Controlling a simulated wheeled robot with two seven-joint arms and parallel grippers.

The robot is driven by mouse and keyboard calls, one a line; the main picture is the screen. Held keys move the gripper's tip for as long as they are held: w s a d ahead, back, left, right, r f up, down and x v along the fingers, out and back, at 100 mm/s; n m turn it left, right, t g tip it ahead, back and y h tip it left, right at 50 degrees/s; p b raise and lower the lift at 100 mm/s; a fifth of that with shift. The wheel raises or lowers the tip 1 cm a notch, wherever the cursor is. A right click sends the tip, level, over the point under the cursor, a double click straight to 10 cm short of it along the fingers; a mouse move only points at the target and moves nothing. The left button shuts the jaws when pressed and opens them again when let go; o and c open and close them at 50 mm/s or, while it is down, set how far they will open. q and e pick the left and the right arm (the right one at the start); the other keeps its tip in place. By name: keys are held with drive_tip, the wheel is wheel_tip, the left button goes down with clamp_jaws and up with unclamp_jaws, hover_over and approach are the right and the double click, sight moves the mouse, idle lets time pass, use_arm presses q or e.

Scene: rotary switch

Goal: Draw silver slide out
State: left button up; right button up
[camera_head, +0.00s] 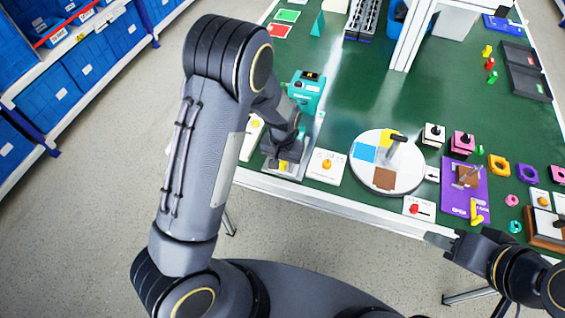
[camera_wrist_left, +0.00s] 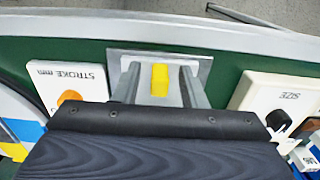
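The silver slide is a flat metallic plate (camera_wrist_left: 145,61) at the near edge of the green table, with a yellow block (camera_wrist_left: 160,80) standing up on it. My left gripper (camera_wrist_left: 162,86) is open above the plate, with one finger on each side of the yellow block and a visible gap on both sides. In the head view my left gripper (camera_head: 287,158) is largely hidden by its own arm, and the yellow block (camera_head: 283,165) just shows. My right gripper (camera_head: 440,240) is low at the right, off the table's front edge; its finger opening is unclear.
A white "STROKE mm" panel with an orange knob (camera_head: 327,164) stands right of the slide. A white "SIZE" box (camera_wrist_left: 275,97) is on its other side. A teal device (camera_head: 306,92) is behind. A round white turntable (camera_head: 387,178) is further right. Floor lies beyond the table edge.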

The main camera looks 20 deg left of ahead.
use_arm(q)
drive_tip(key=shift+r, duration=0.15)
wheel_tip(320, 180, up, 6)
drive_tip(key=shift+r+b, duration=0.1)
drive_tip(key=shift+b, duration=0.2)
drive_tip(key=shift+r, duration=0.7)
drive_tip(key=shift+r, duration=0.15)
drive_tip(key=s+a+r+n+t+h, duration=0.25)
drive_tip(key=s+a+r+h, duration=0.2)
drive_tip(key=s+r, duration=0.8)
drive_tip(key=s+a+r+t, duration=0.1)
drive_tip(key=s+r+t, duration=0.2)
drive_tip(key=s, duration=0.7)
drive_tip(key=shift+y, duration=0.35)
